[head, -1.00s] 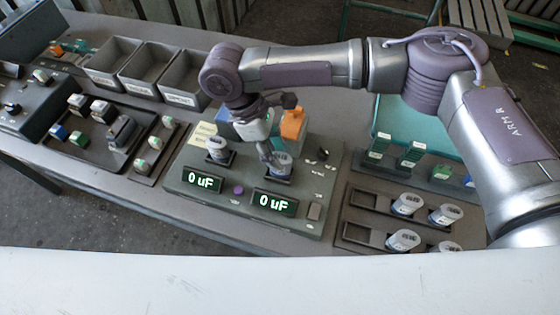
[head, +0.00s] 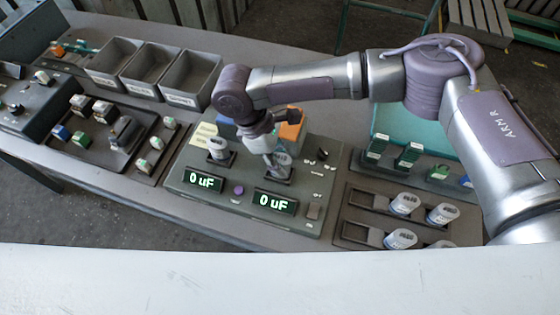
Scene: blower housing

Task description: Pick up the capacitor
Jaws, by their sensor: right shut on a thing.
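A grey-white capacitor (head: 283,159) is at the right socket of the green tester (head: 225,194). My right gripper (head: 274,161) reaches down from behind and is shut on this capacitor. Whether the capacitor's bottom is clear of the socket cannot be told. Another capacitor (head: 218,149) stands upright in the left socket. Several more capacitors (head: 404,204) stand in a dark rack (head: 357,199) at the right. My left gripper is not in view.
Both tester displays (head: 274,203) read 0 uF. Blue and orange boxes (head: 291,133) stand close behind my right gripper. Three grey bins (head: 187,79) are at the back left. Green parts (head: 409,155) stand at the right near a teal tray (head: 399,120).

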